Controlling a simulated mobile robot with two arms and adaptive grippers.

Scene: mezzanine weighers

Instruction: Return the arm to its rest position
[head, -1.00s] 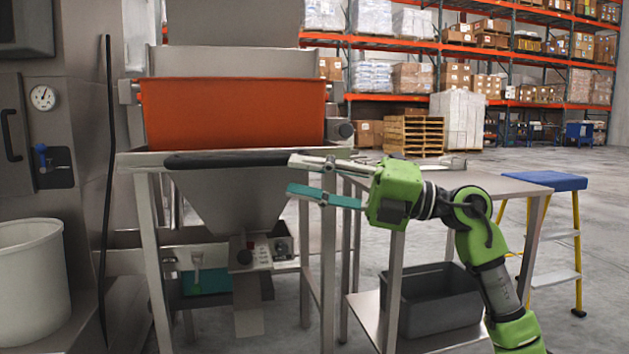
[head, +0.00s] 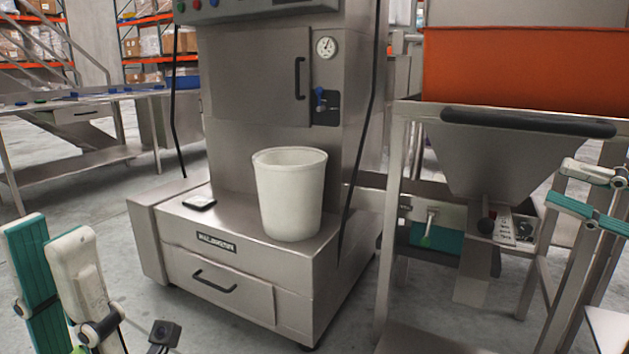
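My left gripper (head: 47,230) is in the lower left corner of the head view, its fingers pointing up. One finger shows its teal pad and the other its white back; they stand apart with nothing between them. My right gripper (head: 562,182) is at the right edge, in front of the hopper stand. Its white upper finger and teal lower finger are apart and empty. The rest of the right arm is outside the view.
A steel cabinet machine (head: 250,80) stands in the middle, with a white bucket (head: 290,195) and a small dark pad (head: 199,203) on its base ledge. A red-orange hopper (head: 530,65) on a steel stand (head: 395,220) is at right. A steel table (head: 80,165) stands at left.

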